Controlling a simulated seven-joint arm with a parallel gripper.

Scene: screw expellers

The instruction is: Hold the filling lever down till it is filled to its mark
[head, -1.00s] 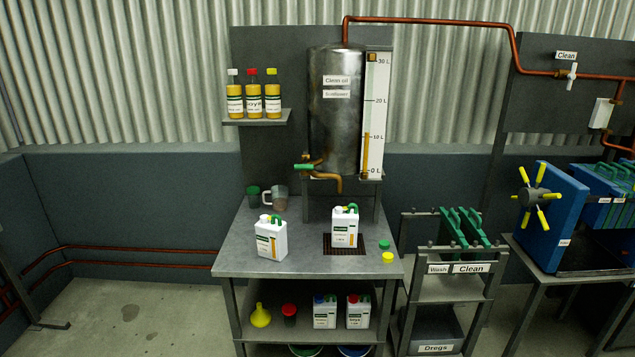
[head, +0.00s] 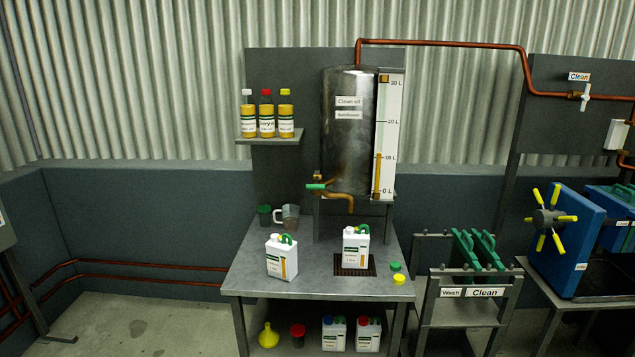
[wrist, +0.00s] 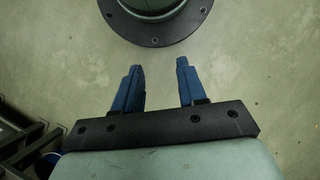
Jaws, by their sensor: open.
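The filling lever (head: 316,186) has a green handle and sits on the copper tap at the lower left of the steel clean oil tank (head: 347,140). The tap's spout (head: 350,203) points down above a white jug (head: 355,247) with a green handle, upright on the dark grate (head: 350,272). A second white jug (head: 281,257) stands left of it on the bench, showing an amber strip. My gripper (wrist: 160,68) shows only in the wrist view. Its blue fingers are apart and empty over the bare floor, away from the lever. I cannot tell the level in the jug under the spout.
A scale board (head: 389,135) stands right of the tank. Two loose caps, green (head: 395,267) and yellow (head: 399,279), lie at the bench's right. A cup (head: 265,214) and a measuring jug (head: 290,216) stand at the back left. The bench's front left (head: 250,285) is clear.

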